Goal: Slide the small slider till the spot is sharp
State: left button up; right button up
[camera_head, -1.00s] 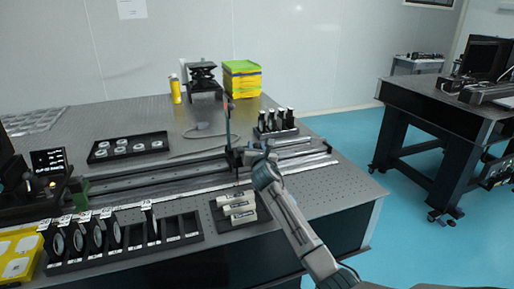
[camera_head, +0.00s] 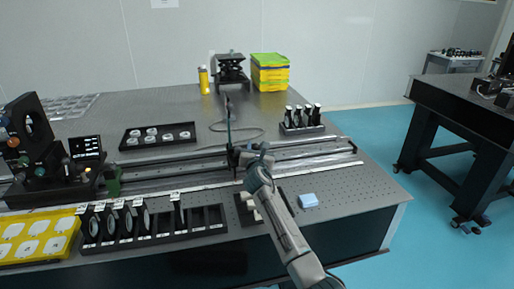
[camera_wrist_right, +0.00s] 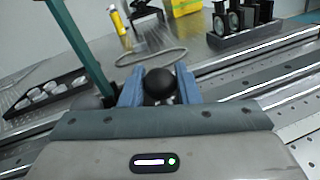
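The small slider (camera_head: 233,155) sits on the long rail (camera_head: 195,178) across the table and carries a thin upright plate (camera_head: 228,120), seen nearly edge-on. My right gripper (camera_head: 246,156) is at the slider, on its right side. In the right wrist view, the gripper's two blue-grey fingers (camera_wrist_right: 160,88) stand on either side of a round black knob (camera_wrist_right: 159,84) and appear closed on it. The plate's edge shows there as a green-grey bar (camera_wrist_right: 80,45). A small monitor (camera_head: 87,147) at the left shows tiny white marks. I cannot make out the spot. My left gripper is out of view.
A black rack of round lenses (camera_head: 150,232) lies along the front edge. A tray of pale discs (camera_head: 158,137) and a loose cable (camera_head: 240,137) lie behind the rail. Black mounted parts (camera_head: 302,118) stand back right.

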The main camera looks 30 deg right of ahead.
jog(key=o, duration=0.3)
jog(key=shift+d, duration=0.1)
jog(key=shift+o, duration=0.2)
jog(key=shift+s, duration=0.1)
jog(key=shift+s+a, duration=0.25)
jog(key=shift+s, duration=0.05)
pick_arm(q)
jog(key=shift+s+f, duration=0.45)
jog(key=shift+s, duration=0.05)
pick_arm(e)
jog(key=v, duration=1)
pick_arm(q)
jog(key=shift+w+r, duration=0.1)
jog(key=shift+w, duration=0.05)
